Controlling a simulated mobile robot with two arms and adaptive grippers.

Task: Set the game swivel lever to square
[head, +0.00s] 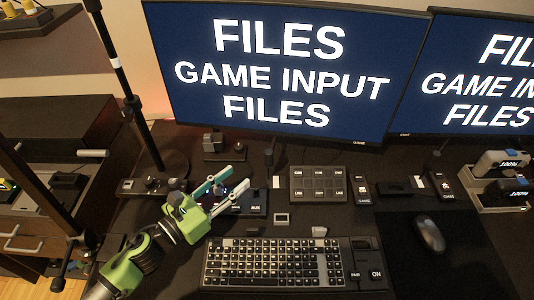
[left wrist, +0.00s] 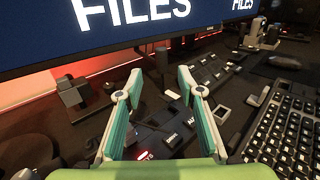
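A dark control panel (head: 256,209) with an "AUX" label and a small blue light lies on the desk under my left gripper. In the left wrist view this labelled panel (left wrist: 172,134) shows between and below the fingers, with a small red light. I cannot make out which part is the game swivel lever or which symbol it points to. My left gripper (head: 238,177) is open, its two green and grey fingers spread above the panel. The left wrist view shows the open gripper (left wrist: 160,80) with nothing held. My right gripper is not in view.
A monitor (head: 280,70) reading "FILES GAME INPUT FILES" stands behind. A button box (head: 317,184) and small switch boxes (head: 362,190) lie to the right. A keyboard (head: 270,263) is in front, with a mouse (head: 429,233) at right. A dark stand pole (head: 128,85) rises at left.

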